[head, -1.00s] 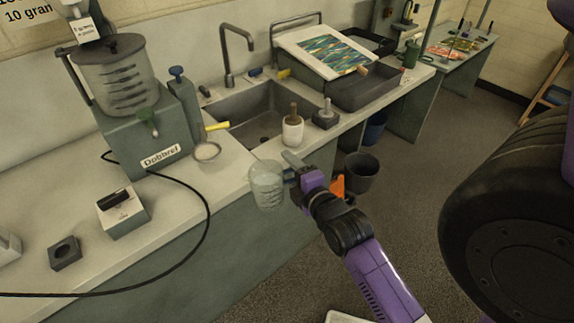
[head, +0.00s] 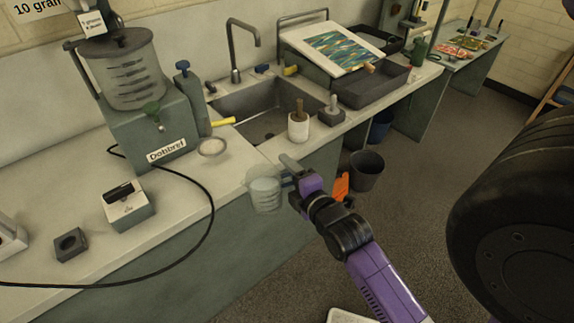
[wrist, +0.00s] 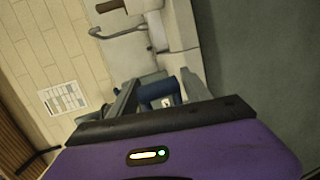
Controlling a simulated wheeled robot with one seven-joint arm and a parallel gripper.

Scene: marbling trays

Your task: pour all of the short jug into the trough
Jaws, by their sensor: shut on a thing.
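The short jug (head: 264,192) is a clear, wide jug with a blue handle. It looks upright, in front of the counter's front edge, with pale contents that I cannot make out clearly. My gripper (head: 289,181) is shut on its handle, to the right of the jug. In the wrist view the fingers (wrist: 160,97) close around a blue piece that looks like the handle; the jug's body is hidden there. The trough appears to be the dark grey, open rectangular tray (head: 376,100) on the counter right of the sink; its inside is only partly visible.
A sink (head: 268,128) with a tall tap lies left of the tray. A white pot (head: 299,128) and a dark block with a peg (head: 332,115) stand by its front edge. A dispenser (head: 150,125) stands at left. A bin (head: 365,172) is on the floor.

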